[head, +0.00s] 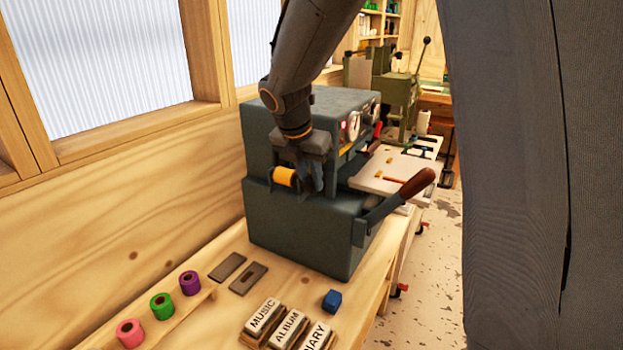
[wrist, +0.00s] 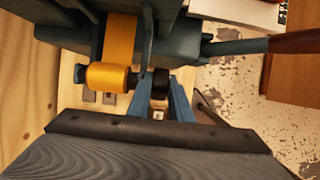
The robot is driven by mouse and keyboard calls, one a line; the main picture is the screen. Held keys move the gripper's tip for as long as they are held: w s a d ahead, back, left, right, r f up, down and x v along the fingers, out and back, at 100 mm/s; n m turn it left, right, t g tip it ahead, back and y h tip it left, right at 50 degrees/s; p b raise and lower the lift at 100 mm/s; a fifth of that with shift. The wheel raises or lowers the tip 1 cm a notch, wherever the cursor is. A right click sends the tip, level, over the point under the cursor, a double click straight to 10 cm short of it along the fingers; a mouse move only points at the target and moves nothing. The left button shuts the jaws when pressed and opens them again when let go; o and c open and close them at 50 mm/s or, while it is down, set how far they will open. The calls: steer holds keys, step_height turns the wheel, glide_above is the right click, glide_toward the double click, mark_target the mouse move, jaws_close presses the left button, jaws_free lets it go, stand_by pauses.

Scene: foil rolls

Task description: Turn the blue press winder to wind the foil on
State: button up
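The blue-grey press (head: 302,222) stands on the wooden bench. A gold foil roll (head: 284,176) sits on its left front; it also shows in the wrist view (wrist: 106,77), with a gold strip running up from it. A black winder knob (wrist: 159,82) is at the right end of the roll's shaft in the wrist view. My gripper (head: 318,180) is in front of the press, just right of the roll. In the wrist view its two fingers (wrist: 160,90) lie on either side of the knob and appear closed on it. In the head view the knob is hidden behind my gripper.
A press lever with a brown handle (head: 417,184) sticks out to the right. Pink (head: 130,332), green (head: 162,306) and purple (head: 190,283) rolls stand on the bench at left. Several lettered blocks and a blue block (head: 332,300) lie at the front.

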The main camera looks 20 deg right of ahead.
steer(key=shift+r+g+y+p, duration=0.15)
steer(key=shift+g+y+p, duration=0.15)
steer(key=shift+p, duration=0.95)
jaws_close()
steer(key=shift+d+p, duration=0.15)
steer(key=shift+p, duration=0.8)
steer(key=shift+g+y+p, duration=0.35)
steer(key=shift+g+y, duration=0.05)
steer(key=shift+w+d+g+y+p, duration=0.1)
steer(key=shift+w+g+y+p, duration=0.15)
steer(key=shift+g+y+p, duration=0.25)
steer(key=shift+w+d+f+g+y, duration=0.1)
steer(key=shift+f+g+y, duration=0.1)
steer(key=shift+g+y, duration=0.7)
steer(key=o, duration=0.9)
jaws_free()
